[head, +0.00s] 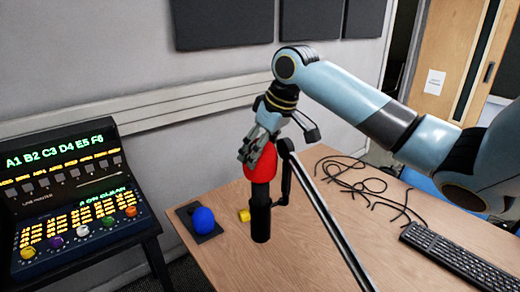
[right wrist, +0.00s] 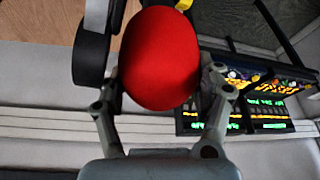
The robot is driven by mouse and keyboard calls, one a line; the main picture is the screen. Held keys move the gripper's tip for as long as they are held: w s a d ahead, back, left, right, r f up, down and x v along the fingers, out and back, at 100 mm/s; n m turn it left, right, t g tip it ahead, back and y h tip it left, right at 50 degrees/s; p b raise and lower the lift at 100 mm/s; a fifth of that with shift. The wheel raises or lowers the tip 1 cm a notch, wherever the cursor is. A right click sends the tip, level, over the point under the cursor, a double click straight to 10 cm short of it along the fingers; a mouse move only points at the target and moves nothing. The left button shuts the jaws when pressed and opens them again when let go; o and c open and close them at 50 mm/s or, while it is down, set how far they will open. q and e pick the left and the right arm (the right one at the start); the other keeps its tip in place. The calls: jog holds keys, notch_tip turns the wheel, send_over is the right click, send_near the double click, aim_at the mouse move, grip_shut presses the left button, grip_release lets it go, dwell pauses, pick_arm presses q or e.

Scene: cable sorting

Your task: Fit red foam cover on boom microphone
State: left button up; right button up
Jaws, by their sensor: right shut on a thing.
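The red foam cover (head: 262,165) is a rounded red piece at the top end of the black boom microphone (head: 260,218), which stands upright on its boom arm (head: 325,215). The cover meets the microphone's top in the head view; how deep the microphone sits inside it I cannot tell. My right gripper (head: 258,150) comes from above and is shut on the cover. In the right wrist view the cover (right wrist: 160,60) fills the space between the two fingers (right wrist: 163,95). The gripper hides part of the cover's top. My left gripper is not in view.
A blue foam ball (head: 203,220) lies on a dark pad (head: 185,211) on the wooden desk (head: 300,255), near a small yellow object (head: 244,215). Loose black cables (head: 370,185) and a keyboard (head: 455,258) lie to the right. A lit console (head: 75,190) stands at left.

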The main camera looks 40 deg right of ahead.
aim_at(261, 179)
jog(key=shift+f+b, duration=0.45)
jog(key=shift+f, duration=0.85)
jog(key=shift+f, duration=0.3)
jog(key=shift+f+b, duration=0.55)
jog(key=shift+f, duration=0.5)
jog(key=shift+f, duration=0.35)
jog(key=shift+f, duration=0.3)
dwell(0.6)
jog(key=shift+s+f, duration=0.1)
jog(key=shift+f, duration=0.1)
jog(key=shift+s+a+f, duration=0.15)
jog(key=shift+a+f, duration=0.05)
jog(key=shift+f, duration=0.2)
jog(key=o, duration=1)
jog(key=shift+c, duration=0.2)
